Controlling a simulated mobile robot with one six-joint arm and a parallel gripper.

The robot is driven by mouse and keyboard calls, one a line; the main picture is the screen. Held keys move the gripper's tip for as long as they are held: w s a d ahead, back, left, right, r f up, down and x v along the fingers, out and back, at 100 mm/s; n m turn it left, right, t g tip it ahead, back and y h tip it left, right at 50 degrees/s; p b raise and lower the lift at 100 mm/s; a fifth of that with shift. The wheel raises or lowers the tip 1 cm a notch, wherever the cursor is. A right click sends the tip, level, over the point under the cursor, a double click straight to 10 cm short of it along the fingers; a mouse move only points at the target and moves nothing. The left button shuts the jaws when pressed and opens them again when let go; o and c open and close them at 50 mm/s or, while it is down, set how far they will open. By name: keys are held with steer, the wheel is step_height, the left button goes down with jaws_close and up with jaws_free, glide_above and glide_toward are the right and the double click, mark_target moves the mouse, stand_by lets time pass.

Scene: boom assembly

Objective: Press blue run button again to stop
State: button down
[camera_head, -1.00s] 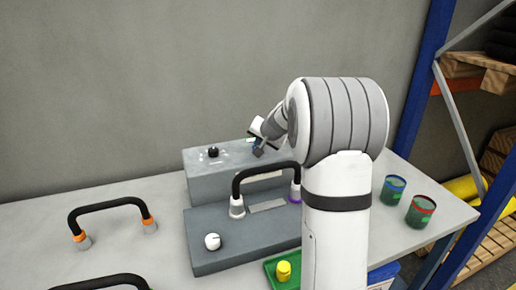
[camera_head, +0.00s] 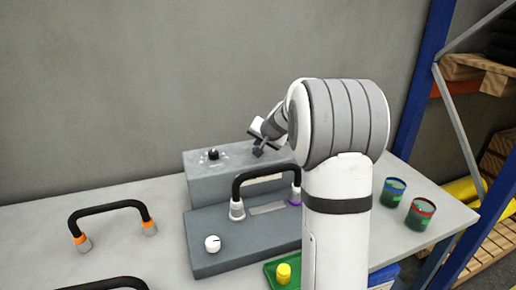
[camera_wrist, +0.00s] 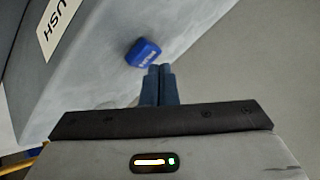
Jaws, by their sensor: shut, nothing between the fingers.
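The blue run button (camera_wrist: 143,52) shows in the wrist view on the grey face of the machine housing, with small light lettering on it. My gripper (camera_wrist: 160,70) is shut and empty. Its two fingertips lie side by side, right beside the button's lower right edge in the picture; I cannot tell whether they touch it. In the head view my gripper (camera_head: 258,151) is over the top of the grey box (camera_head: 205,185) at the back of the table. The blue button cannot be made out in the head view.
A black knob (camera_head: 213,154) stands on the box top. In front are a base plate (camera_head: 208,262) with a white knob (camera_head: 212,244) and a black handle (camera_head: 262,175). Two cups (camera_head: 393,191) (camera_head: 420,213) stand at right.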

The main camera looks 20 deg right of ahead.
steer(key=shift+r, duration=0.3)
steer(key=shift+r+p, duration=1.9)
steer(key=shift+r, duration=0.65)
steer(key=s+a+n+g, duration=0.2)
steer(key=s+a, duration=0.2)
steer(key=s, duration=0.5)
steer(key=s+a+n+g, duration=0.1)
steer(key=s+a+n, duration=0.1)
steer(key=s+a, duration=0.5)
steer(key=s+a+n+g, duration=0.2)
steer(key=s, duration=0.9)
steer(key=s+f+n+g, duration=0.1)
steer(key=s+f, duration=0.3)
steer(key=s, duration=0.8)
steer(key=shift+s+a+n+h, duration=0.15)
steer(key=shift+s+n+h, duration=0.05)
steer(key=shift+n+h, duration=0.2)
